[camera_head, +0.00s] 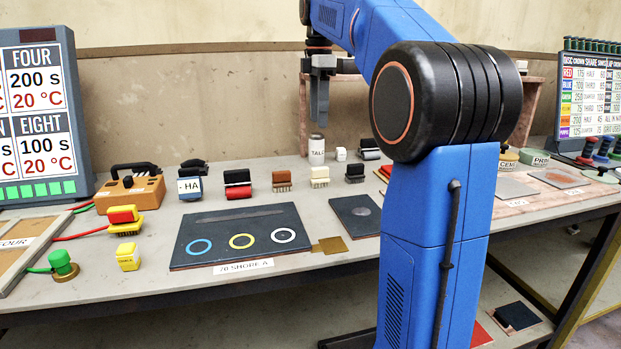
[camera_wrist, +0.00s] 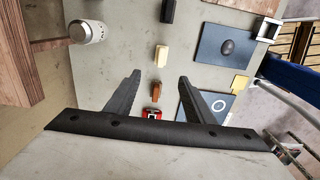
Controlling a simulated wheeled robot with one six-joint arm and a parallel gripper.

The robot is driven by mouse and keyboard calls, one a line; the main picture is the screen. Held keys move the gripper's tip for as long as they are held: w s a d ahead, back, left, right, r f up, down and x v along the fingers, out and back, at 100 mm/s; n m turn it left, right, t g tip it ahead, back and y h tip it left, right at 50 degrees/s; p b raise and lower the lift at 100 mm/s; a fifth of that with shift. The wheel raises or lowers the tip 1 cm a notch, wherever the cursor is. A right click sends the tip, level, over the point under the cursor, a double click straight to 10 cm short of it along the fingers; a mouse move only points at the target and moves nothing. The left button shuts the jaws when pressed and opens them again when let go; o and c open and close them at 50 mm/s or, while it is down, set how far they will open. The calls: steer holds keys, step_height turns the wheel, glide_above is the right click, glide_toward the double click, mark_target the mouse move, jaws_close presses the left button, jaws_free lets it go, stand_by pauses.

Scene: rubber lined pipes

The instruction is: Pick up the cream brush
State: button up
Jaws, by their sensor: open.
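The cream brush (camera_head: 319,177) stands on the bench between a brown brush (camera_head: 281,180) and a black brush (camera_head: 354,173). In the wrist view the cream brush (camera_wrist: 161,55) lies just beyond my fingertips, roughly centred between them. My gripper (camera_head: 319,122) hangs fingers-down above the back part of the bench, well above the brushes. In the wrist view my gripper (camera_wrist: 159,76) is open and empty, with the brown brush (camera_wrist: 156,91) showing between its fingers.
A talc can (camera_head: 316,151) stands behind the cream brush. A dark mat with coloured rings (camera_head: 240,218) lies in front of the brushes. A smaller dark plate (camera_head: 345,206) lies to the right. My arm hides part of the bench.

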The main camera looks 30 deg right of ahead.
glide_above(320, 168)
steer(key=f, duration=1)
steer(key=shift+w+a+f, duration=0.15)
steer(key=shift+w+f, duration=0.05)
steer(key=shift+f, duration=0.15)
steer(key=shift+s+f, duration=0.1)
steer(key=shift+f, duration=2.8)
steer(key=c, duration=1.2)
